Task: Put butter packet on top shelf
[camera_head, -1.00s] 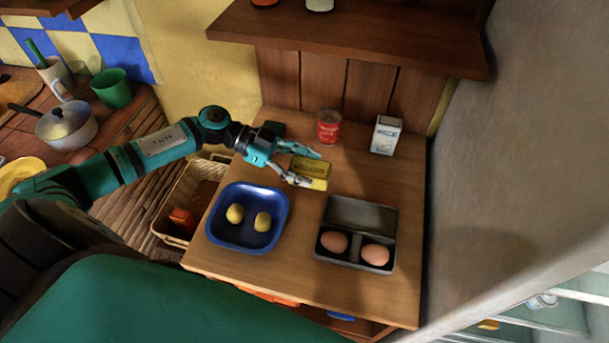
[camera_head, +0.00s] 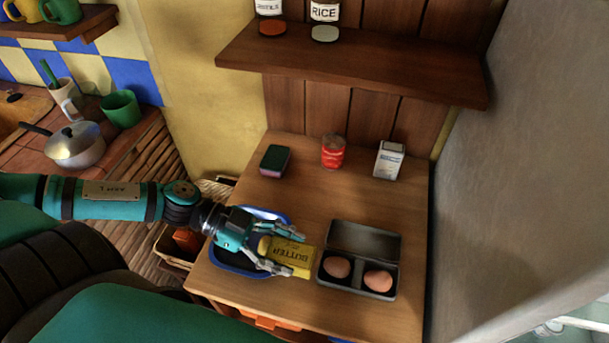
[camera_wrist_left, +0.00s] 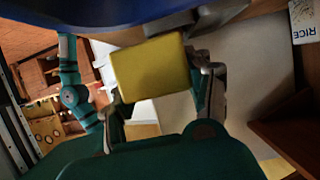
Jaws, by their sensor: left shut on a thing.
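The yellow butter packet (camera_head: 290,259) is held between the fingers of my left gripper (camera_head: 297,254), over the counter's front part. In the head view it overlaps the blue tray's right edge and lies left of the egg box. The wrist view shows the plain yellow packet (camera_wrist_left: 150,68) between the two fingers of the left gripper (camera_wrist_left: 165,88). The top shelf (camera_head: 350,64) is the dark wooden board on the back wall, above and behind the packet. Its left part carries two jars; its right part looks bare. My right gripper is not seen.
Jars (camera_head: 325,22) stand on the shelf. A wall bounds the right.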

